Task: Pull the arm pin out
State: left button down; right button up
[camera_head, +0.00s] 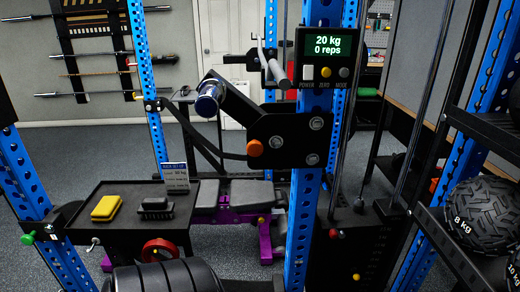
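An orange round knob (254,148), which looks like the arm pin, sits on a black bracket plate (290,140) fixed to a blue perforated upright (302,220). The knob is seated against the plate; its shaft is hidden. A black arm with a chrome and blue-ringed roller end (209,97) reaches up and left from the plate. Neither of my grippers shows in the head view.
A display (327,45) reading 20 kg, 0 reps is above the plate. A black tray (95,234) at left holds a yellow block (106,208), a dark block and a card. A rack with heavy balls (478,215) stands at right. A purple-framed bench (238,215) is behind.

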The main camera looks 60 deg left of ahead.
aim_at(255, 148)
jog(key=u, duration=1.95)
